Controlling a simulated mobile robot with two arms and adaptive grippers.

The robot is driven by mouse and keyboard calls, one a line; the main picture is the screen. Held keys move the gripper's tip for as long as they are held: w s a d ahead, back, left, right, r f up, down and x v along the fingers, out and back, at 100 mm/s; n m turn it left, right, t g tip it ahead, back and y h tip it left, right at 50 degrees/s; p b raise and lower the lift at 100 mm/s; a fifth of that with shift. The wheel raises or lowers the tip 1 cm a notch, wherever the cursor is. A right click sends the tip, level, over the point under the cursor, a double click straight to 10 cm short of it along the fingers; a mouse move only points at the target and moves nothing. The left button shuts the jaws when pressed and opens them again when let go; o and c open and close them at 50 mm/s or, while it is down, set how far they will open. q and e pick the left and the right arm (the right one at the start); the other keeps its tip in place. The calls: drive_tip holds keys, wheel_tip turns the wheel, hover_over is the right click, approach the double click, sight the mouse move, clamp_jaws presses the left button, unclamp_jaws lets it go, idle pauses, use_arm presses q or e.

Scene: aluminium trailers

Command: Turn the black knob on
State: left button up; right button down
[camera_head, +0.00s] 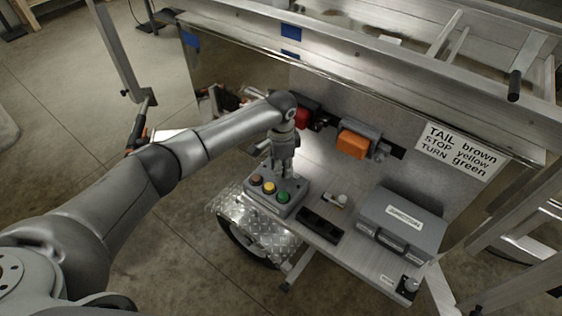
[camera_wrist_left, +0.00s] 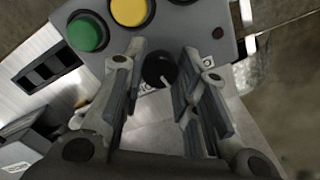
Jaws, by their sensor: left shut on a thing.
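The black knob (camera_wrist_left: 159,70) sits on a grey control box (camera_head: 277,202). It has a white pointer mark, which points to the lower right in the left wrist view. My left gripper (camera_head: 286,177) reaches down over the back of the box. In the left wrist view its two fingers (camera_wrist_left: 157,75) stand on either side of the knob, shut on it. The gripper hides the knob in the head view. The box also carries a yellow button (camera_head: 269,188), a green button (camera_head: 283,197) and a dark red-brown button (camera_head: 256,180). My right gripper is out of view.
A grey case (camera_head: 401,222) and a black switch block (camera_head: 321,224) stand right of the box on the metal shelf. An orange light (camera_head: 354,144) and a red light (camera_head: 307,117) are mounted on the panel behind. A trailer wheel sits below.

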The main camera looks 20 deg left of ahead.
use_arm(q)
drive_tip(key=m+p, duration=0.1)
drive_tip(key=m, duration=0.3)
drive_tip(key=shift+m, duration=0.3)
drive_tip(key=m+p, duration=0.1)
drive_tip(key=m, duration=0.4)
drive_tip(key=shift+m, duration=0.3)
drive_tip(key=o, duration=1.1)
drive_tip(key=shift+c, duration=0.2)
wheel_tip(320, 180, up, 12)
